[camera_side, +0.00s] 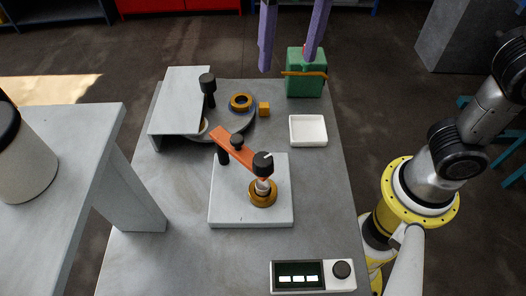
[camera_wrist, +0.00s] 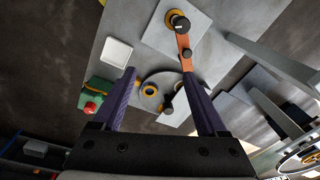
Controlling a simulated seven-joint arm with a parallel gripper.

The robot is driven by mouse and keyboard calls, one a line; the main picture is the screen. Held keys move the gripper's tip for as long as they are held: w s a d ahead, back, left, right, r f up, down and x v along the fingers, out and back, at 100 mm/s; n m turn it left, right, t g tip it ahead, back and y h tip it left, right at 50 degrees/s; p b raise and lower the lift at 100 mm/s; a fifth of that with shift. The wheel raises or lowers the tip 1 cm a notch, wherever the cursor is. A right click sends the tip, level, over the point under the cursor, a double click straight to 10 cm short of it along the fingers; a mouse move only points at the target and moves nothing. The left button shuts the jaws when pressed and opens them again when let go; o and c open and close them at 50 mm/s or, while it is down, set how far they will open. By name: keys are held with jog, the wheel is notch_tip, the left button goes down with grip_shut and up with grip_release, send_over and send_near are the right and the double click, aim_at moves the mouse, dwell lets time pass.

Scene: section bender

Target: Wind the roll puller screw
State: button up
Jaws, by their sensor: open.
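The roll puller is an orange bar (camera_side: 232,147) on a pale square plate (camera_side: 222,213). In the wrist view the orange bar (camera_wrist: 184,42) and screw knob (camera_wrist: 180,22) show at the top, beyond my fingertips. My gripper (camera_side: 287,64) is open and empty, high near the green box, well apart from the knob. Both purple fingers show in the wrist view (camera_wrist: 159,74), spread wide.
A grey bender with a black post knob (camera_side: 207,82) and brass ring (camera_side: 241,101) stands behind the plate. An orange cube (camera_side: 264,109), white tray (camera_side: 308,130) and green box (camera_side: 305,80) are at the back right. A control panel (camera_side: 313,275) sits at the front.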

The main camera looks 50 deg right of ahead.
jog(key=n, duration=0.2)
send_over(263, 159)
notch_tip(263, 159, down, 3)
jog(key=shift+g+h, duration=0.3)
jog(key=shift+g, duration=0.1)
notch_tip(263, 159, down, 14)
jog(key=shift+r, duration=0.15)
jog(key=shift+c, duration=0.2)
grip_shut()
